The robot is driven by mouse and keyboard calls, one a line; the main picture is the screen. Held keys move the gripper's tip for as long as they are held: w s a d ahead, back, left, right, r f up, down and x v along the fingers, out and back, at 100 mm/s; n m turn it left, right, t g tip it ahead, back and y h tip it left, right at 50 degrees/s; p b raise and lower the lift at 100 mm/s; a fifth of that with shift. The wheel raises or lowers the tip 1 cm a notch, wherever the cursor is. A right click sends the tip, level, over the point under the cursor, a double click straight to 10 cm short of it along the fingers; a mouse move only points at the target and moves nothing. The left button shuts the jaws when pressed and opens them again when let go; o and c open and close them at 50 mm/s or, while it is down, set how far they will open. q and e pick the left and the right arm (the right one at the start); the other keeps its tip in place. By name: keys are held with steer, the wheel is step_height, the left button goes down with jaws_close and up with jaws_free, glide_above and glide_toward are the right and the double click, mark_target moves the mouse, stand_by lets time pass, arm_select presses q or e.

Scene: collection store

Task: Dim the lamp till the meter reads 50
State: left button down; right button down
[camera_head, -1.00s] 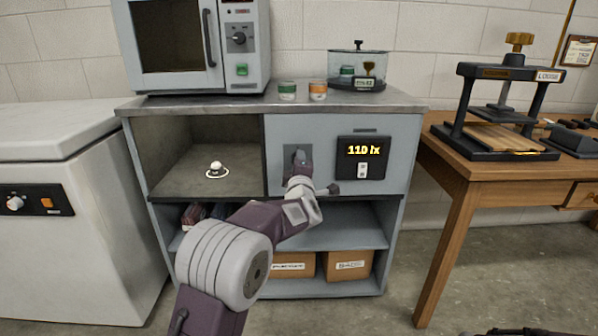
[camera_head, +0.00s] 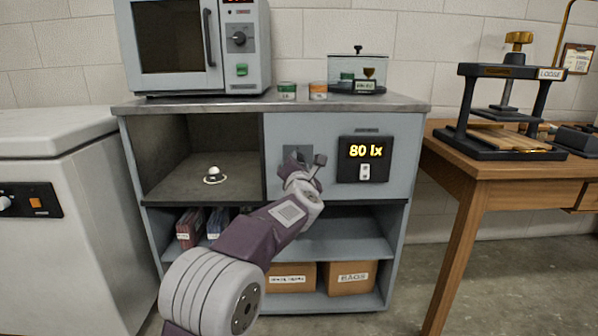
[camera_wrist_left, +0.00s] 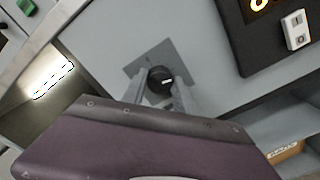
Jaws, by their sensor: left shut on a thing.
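The meter (camera_head: 366,159) on the cabinet's front panel reads 80 lx in yellow digits; only part of it shows in the left wrist view (camera_wrist_left: 262,35). A black dimmer knob (camera_wrist_left: 160,79) with a white mark sits on a grey plate (camera_wrist_left: 140,62) left of the meter. My left gripper (camera_head: 298,160) is at the plate and mostly hides the knob in the head view. In the left wrist view its fingers are on both sides of the knob, shut on it. My right gripper is not in view.
The cabinet top (camera_head: 330,101) holds an oven-like unit (camera_head: 195,45), two small jars (camera_head: 318,91) and a glass case (camera_head: 358,72). A wooden table (camera_head: 500,168) with a press stands at right, a white chest (camera_head: 70,220) at left.

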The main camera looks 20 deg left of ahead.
arm_select(q)
steer(key=shift+f+n+b, duration=0.15)
steer(key=shift+n+b, duration=1.2)
steer(key=shift+n, duration=1.55)
steer(key=c, duration=0.9)
jaws_free()
steer(key=shift+c, duration=0.2)
